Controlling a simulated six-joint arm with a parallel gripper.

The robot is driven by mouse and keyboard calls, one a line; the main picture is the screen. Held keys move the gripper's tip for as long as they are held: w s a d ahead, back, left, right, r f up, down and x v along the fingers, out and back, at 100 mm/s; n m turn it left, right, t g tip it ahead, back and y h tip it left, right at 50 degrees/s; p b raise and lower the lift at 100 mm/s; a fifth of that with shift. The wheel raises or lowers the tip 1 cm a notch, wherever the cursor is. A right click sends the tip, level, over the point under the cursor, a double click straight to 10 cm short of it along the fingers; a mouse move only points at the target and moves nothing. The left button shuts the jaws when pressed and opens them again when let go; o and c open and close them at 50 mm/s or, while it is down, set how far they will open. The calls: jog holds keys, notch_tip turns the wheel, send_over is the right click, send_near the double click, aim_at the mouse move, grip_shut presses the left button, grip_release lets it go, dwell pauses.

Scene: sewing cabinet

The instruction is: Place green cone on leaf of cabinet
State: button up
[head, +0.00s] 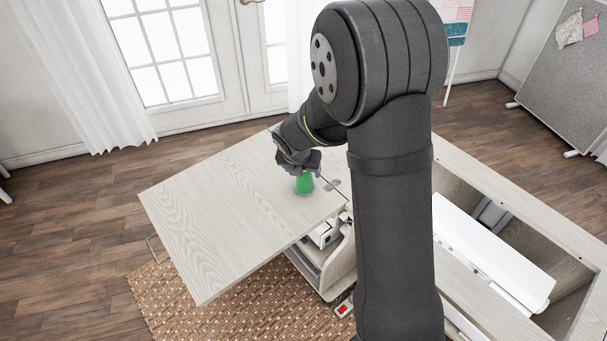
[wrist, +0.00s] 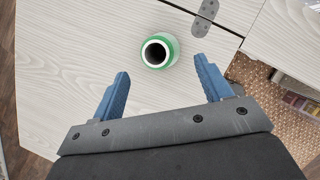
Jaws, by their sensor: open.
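The green cone (head: 304,184) stands upright on the pale wooden leaf (head: 215,215) of the cabinet, near its right edge by a hinge. In the wrist view the green cone (wrist: 160,50) shows from above, with a white rim around a dark hole. My gripper (head: 298,160) is just above the cone in the head view. In the wrist view its blue fingers (wrist: 165,80) are spread wide and nothing is between them. The cone lies beyond the fingertips there, apart from both. The leaf (wrist: 75,75) is bare around the cone.
Metal hinges (wrist: 204,18) join the leaf to the cabinet top. The cabinet's open well (head: 480,240) with a white panel is at the right, partly hidden by my arm. Open shelves (head: 325,265) sit below the leaf, above a woven rug (head: 240,315). The leaf's left part is clear.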

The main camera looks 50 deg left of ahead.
aim_at(304, 176)
jog(key=shift+v, duration=2.65)
jog(key=shift+f, duration=0.1)
jog(key=x, duration=1.1)
jog(key=shift+f, duration=0.3)
jog(key=shift+w+a, duration=0.1)
jog(key=shift+w, duration=0.05)
jog(key=shift+r, duration=1.4)
jog(key=shift+f, duration=0.1)
